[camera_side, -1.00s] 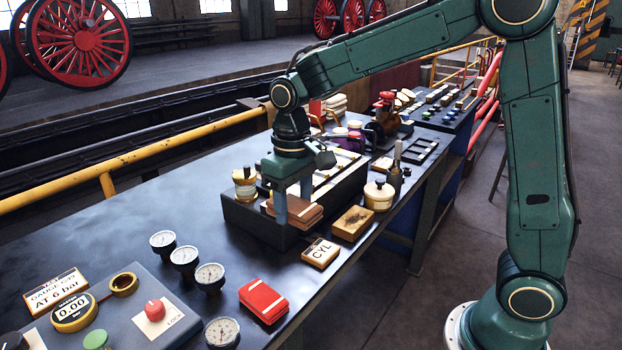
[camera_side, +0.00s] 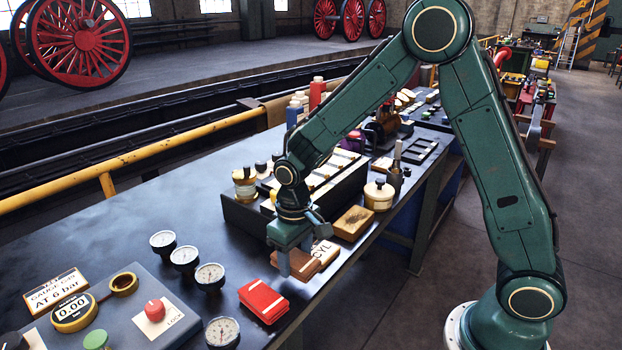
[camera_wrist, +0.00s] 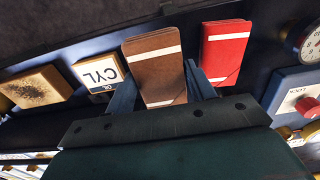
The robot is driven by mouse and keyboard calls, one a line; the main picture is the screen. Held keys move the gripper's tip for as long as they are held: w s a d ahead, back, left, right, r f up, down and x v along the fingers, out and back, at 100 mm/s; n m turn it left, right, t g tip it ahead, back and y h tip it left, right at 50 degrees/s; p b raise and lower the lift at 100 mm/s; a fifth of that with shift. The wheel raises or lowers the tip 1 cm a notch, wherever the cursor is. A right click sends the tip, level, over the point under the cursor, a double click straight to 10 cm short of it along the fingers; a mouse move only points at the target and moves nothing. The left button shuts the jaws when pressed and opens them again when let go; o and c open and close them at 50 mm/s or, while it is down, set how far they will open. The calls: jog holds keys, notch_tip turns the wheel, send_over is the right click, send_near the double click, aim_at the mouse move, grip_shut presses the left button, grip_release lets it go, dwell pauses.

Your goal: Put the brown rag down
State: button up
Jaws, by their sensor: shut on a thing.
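The brown rag (camera_side: 302,264) is a folded brown block with a pale stripe. My gripper (camera_side: 294,268) is shut on it, low over the front part of the bench, between the red rag (camera_side: 264,300) and the CYL card (camera_side: 324,252). In the wrist view the brown rag (camera_wrist: 155,68) sits between my two fingers (camera_wrist: 162,84), with the red rag (camera_wrist: 224,55) to its right and the CYL card (camera_wrist: 98,73) to its left. I cannot tell whether the brown rag touches the bench top.
A stained tan block (camera_side: 353,223) and a round cream tin (camera_side: 378,195) stand behind, beside the dark divided box (camera_side: 240,214). Several gauges (camera_side: 210,277) stand to the left. The bench's front edge is close by. Bare bench (camera_side: 130,225) lies at the left.

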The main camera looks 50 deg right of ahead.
aim_at(297, 283)
jog(key=shift+f, duration=2.1)
jog(key=shift+f, duration=0.15)
jog(key=o, duration=0.9)
notch_tip(297, 283, up, 12)
